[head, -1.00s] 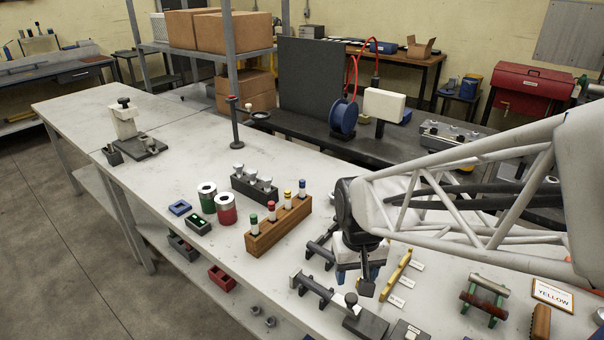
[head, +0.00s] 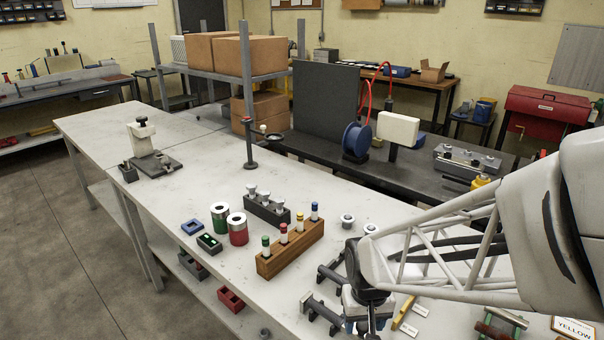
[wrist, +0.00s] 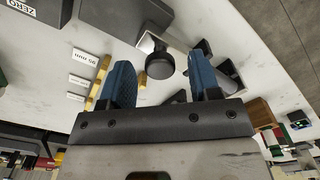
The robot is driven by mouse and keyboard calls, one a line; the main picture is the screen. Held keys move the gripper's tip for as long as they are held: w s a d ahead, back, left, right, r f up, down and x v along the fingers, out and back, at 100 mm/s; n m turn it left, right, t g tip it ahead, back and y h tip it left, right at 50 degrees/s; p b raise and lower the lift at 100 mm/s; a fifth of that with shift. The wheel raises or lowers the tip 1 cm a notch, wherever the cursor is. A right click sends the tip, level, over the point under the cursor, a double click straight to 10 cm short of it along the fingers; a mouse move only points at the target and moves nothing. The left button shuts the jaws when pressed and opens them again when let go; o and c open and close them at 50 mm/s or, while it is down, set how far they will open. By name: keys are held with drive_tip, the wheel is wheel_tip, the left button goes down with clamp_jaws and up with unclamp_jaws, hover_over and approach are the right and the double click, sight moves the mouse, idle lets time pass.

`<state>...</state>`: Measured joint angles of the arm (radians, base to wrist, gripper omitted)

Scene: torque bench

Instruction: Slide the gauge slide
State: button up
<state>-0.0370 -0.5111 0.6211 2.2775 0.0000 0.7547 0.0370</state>
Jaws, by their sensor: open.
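The gauge slide shows in the wrist view as a round black knob (wrist: 160,65) on a pale block, with a grey and dark rail (wrist: 226,80) running behind the right finger. In the head view the far end of the rail (head: 318,310) shows, while the knob is hidden behind my arm. My gripper (wrist: 162,62) is open, its two blue fingers on either side of the knob in the picture. I cannot tell whether they touch it or how far above it they are. In the head view my gripper (head: 362,326) is partly cut off at the bottom edge.
A yellow bar (wrist: 105,84) and white labels (wrist: 85,58) lie left of the fingers in the wrist view. A dark box marked ZERO (wrist: 45,8) is at the top left. A wooden rack (head: 290,250) with coloured-top pieces stands left of my arm in the head view.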

drive_tip(key=shift+f, duration=0.2)
clamp_jaws()
drive_tip(key=shift+s+d, duration=1.2)
unclamp_jaws()
drive_tip(key=shift+r, duration=0.1)
wheel_tip(320, 180, up, 8)
drive_tip(key=shift+f, duration=0.2)
